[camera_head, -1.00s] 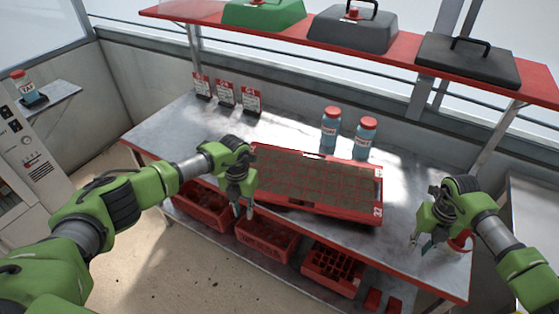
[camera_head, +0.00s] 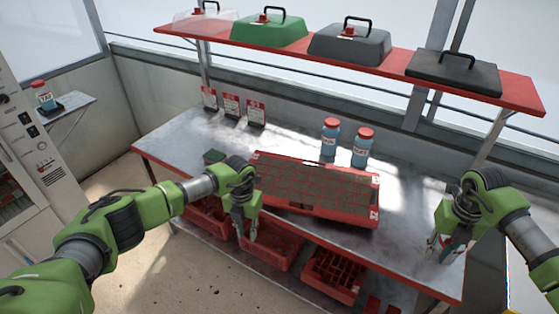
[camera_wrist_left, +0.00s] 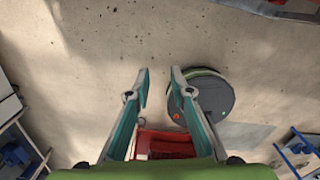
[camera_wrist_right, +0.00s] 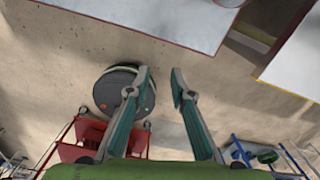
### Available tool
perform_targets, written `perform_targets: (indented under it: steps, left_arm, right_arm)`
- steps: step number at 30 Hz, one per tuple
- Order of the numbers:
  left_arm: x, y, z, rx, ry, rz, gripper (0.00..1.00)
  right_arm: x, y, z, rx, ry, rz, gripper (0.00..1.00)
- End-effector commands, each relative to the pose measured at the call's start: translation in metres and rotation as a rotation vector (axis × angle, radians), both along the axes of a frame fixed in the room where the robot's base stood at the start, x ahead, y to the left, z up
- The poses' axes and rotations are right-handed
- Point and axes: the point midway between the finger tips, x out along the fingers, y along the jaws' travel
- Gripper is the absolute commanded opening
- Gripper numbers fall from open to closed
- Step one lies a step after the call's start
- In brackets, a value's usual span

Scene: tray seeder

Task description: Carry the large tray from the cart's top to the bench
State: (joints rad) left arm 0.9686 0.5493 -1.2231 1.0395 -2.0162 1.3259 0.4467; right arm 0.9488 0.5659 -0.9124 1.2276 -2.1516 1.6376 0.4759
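The large tray (camera_head: 262,202), red with a grid of brown soil cells, lies on the grey bench (camera_head: 170,140) near its front edge. My left gripper (camera_head: 247,234) hangs at the tray's left front corner, just off the bench edge, and looks apart from it. Its fingers also show in the left wrist view (camera_wrist_left: 162,76), open and empty. My right gripper (camera_head: 439,250) is over the bench's right front part, clear of the tray; the right wrist view (camera_wrist_right: 162,74) shows it open and empty. A red wheeled frame (camera_wrist_right: 75,151), perhaps the cart, shows low in the right wrist view.
Two blue bottles with red caps (camera_head: 330,137) (camera_head: 363,147) stand behind the tray. Red crates (camera_head: 270,247) sit on the lower shelf. The red overhead shelf (camera_head: 290,50) holds several lids. Small label stands (camera_head: 231,106) are at the back left.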

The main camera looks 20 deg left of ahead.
Motion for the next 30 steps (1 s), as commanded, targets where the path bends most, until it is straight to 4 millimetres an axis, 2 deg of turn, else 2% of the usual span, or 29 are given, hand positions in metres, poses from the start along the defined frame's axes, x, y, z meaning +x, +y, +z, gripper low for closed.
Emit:
perform_targets:
  steps: [3,7,23,26,29,30]
  left_arm:
    - [0.0,0.0,0.0,0.0,0.0,0.0,0.21]
    - [0.0,0.0,0.0,0.0,0.0,0.0,0.21]
    - [-0.001,-0.002,-0.002,-0.007,0.001,0.001,0.21]
    - [-0.007,-0.02,-0.013,-0.07,0.011,0.012,0.21]
    - [-0.019,-0.062,-0.036,-0.226,0.028,0.054,0.21]
    - [-0.026,-0.085,-0.046,-0.314,0.034,0.085,0.21]
  right_arm:
    - [0.002,0.0,0.019,-0.001,-0.003,0.001,0.21]
    - [0.002,0.001,0.03,0.0,0.0,0.001,0.21]
    - [0.001,0.003,0.031,0.008,0.002,0.001,0.21]
    - [-0.003,0.02,0.016,0.074,0.016,0.005,0.21]
    - [-0.013,0.061,-0.013,0.24,0.044,0.0,0.21]
    - [-0.019,0.085,-0.027,0.34,0.054,-0.013,0.21]
